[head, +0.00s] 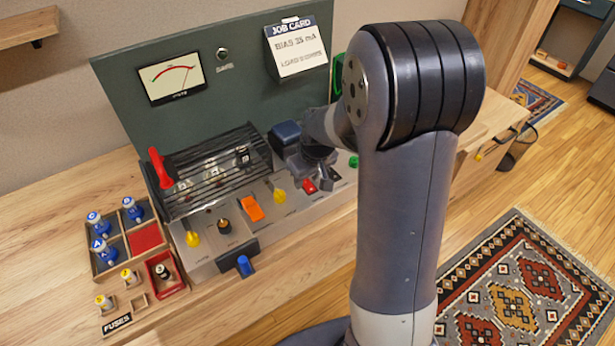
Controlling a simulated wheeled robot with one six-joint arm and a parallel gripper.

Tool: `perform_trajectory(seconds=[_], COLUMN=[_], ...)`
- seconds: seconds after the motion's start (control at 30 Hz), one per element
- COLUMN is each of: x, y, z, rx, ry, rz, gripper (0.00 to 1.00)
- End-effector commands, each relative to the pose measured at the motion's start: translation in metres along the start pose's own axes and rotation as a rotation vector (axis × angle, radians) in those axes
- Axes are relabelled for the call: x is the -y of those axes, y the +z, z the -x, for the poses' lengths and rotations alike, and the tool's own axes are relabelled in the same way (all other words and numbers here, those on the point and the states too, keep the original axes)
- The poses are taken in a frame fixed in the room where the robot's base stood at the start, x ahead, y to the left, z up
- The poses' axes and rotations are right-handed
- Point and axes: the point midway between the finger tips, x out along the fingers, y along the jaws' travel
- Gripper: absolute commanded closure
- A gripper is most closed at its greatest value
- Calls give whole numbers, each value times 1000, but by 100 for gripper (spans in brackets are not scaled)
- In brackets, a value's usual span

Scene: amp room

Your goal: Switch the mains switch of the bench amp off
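The bench amp (290,224) stands on the wooden bench, with a pale control deck in front of a black slatted cage (215,168). On the deck are yellow knobs, a dark knob, an orange rocker (251,207), a small red switch (309,186) and a green lamp or button (353,161). The labels are too small to read, so I cannot tell which is the mains switch. My gripper (325,182) is low over the right part of the deck, close to the red switch. Whether it touches the switch is unclear. Its fingers are largely hidden and their opening cannot be made out.
A red lever (160,167) stands up at the cage's left. A meter (171,78) and a job card (296,46) are on the green back panel. A compartment tray (97,262) with blue-topped tubes and a fuse holder are at left. A blue knob (244,266) protrudes in front.

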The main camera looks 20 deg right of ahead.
Motion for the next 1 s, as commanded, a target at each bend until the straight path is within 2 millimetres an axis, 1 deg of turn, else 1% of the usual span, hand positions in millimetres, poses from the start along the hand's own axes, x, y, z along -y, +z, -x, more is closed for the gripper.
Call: perform_trajectory(seconds=[0.03,0.07,0.3,0.43,0.57,0.8,0.9,1.0], x=[0,0,0,0,0,0,0,0], y=[0,0,0,-1,-1,-1,-1,-1], z=[0,0,0,9,28,75,90,101], rx=[0,0,0,-2,-4,-4,-3,-2], ry=[0,0,0,1,2,2,2,1], rz=[0,0,0,0,0,1,0,0], gripper=[59,56,56,56,56,56,56,56])
